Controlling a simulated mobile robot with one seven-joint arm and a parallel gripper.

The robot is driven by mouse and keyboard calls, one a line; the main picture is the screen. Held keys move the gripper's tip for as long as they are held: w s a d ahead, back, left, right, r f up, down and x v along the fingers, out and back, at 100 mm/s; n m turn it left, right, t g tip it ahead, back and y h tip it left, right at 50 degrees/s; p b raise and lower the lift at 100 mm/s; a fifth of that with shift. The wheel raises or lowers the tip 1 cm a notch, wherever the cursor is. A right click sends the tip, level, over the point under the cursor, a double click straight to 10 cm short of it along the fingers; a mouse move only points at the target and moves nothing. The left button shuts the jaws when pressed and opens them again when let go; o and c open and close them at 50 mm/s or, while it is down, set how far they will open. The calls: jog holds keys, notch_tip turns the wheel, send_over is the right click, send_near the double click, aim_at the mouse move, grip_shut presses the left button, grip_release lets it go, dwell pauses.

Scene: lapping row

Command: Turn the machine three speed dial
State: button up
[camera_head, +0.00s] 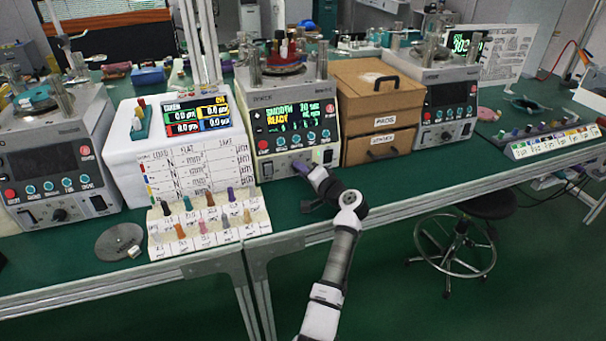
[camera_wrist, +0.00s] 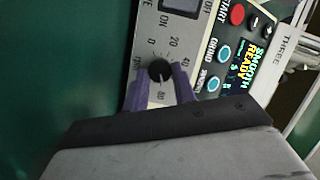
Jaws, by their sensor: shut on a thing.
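Machine three (camera_head: 290,110) is the grey lapping machine in the middle of the row. Its lit screen reads SMOOTH and READY, with 20 beside it. Its speed dial (camera_wrist: 159,70) is a small black knob, seen in the wrist view, with 0, 20, 40 and 80 printed around it. My gripper (camera_wrist: 159,80) has its two purple fingers on either side of the knob, shut on it. In the head view my gripper (camera_head: 301,168) is at the machine's lower front panel and hides the dial. I cannot tell exactly which mark the knob points to.
A wooden drawer box (camera_head: 378,105) stands right of the machine, with another lapping machine (camera_head: 445,105) beyond it. A rack of coloured pegs (camera_head: 208,225) and a metal disc (camera_head: 119,242) lie at the left front. A stool (camera_head: 452,243) stands at the right.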

jog(key=shift+m, duration=0.3)
dwell(0.4)
jog(key=o, duration=1)
jog(key=b+v, duration=0.2)
jog(key=v, duration=1.1)
jog(key=shift+s+d+f+b, duration=0.1)
jog(key=shift+s+d+b, duration=0.15)
jog(key=shift+s+b, duration=0.1)
